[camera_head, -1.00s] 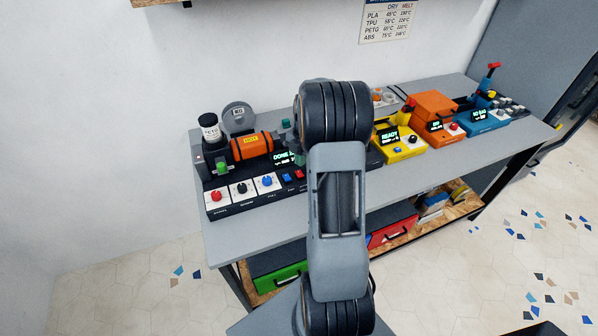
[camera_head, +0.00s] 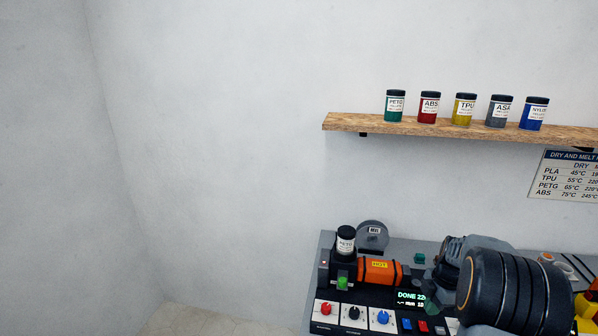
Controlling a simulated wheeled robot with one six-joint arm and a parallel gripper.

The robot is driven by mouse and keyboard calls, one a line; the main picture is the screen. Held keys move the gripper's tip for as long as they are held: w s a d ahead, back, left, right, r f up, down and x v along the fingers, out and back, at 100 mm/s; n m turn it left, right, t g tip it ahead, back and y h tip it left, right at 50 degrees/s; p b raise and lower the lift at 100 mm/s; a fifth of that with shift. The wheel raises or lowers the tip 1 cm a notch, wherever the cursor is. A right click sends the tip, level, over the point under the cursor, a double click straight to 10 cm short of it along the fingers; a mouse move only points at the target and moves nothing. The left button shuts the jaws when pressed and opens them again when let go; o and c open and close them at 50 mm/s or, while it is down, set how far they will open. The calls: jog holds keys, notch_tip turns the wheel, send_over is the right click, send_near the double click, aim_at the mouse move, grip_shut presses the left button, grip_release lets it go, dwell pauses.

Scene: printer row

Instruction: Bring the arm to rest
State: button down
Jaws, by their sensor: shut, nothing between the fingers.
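My arm shows at the lower right, where a large dark ribbed joint (camera_head: 515,290) and a smaller dark part (camera_head: 458,252) behind it stand in front of the bench machine. The rest of my arm is cut off by the lower edge. My gripper cannot be seen in this view. The machine has an orange barrel marked HOT (camera_head: 379,271), a PETG jar (camera_head: 345,240) on top and a lit display (camera_head: 411,296) reading DONE, partly covered by my arm.
A wooden shelf (camera_head: 345,123) on the wall holds several labelled jars, including PETG (camera_head: 395,106) and nylon (camera_head: 534,113). A drying and melting chart (camera_head: 566,175) hangs below it. A grey spool (camera_head: 372,236) stands behind the machine. The left wall area is clear.

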jog(key=m, duration=0.2)
jog(key=s+m, duration=0.1)
jog(key=m, duration=0.1)
jog(key=s+a+f+m, duration=0.1)
jog(key=shift+f+m, duration=0.1)
jog(key=shift+m, duration=0.3)
jog(key=s+a+r+m+t, duration=0.1)
jog(key=s+a+r+m, duration=0.3)
jog(key=a, duration=0.3)
jog(key=s+a+r+m+t+h, duration=0.1)
jog(key=s+a+r+m+t, duration=0.1)
jog(key=s+a+r+m, duration=0.2)
jog(key=s+a+r+m+t, duration=0.2)
jog(key=s+a+r+m, duration=0.2)
jog(key=a, duration=0.6)
notch_tip(320, 180, up, 3)
jog(key=shift+s+f+h, duration=0.15)
jog(key=shift+s+h, duration=0.15)
jog(key=shift+s, duration=0.15)
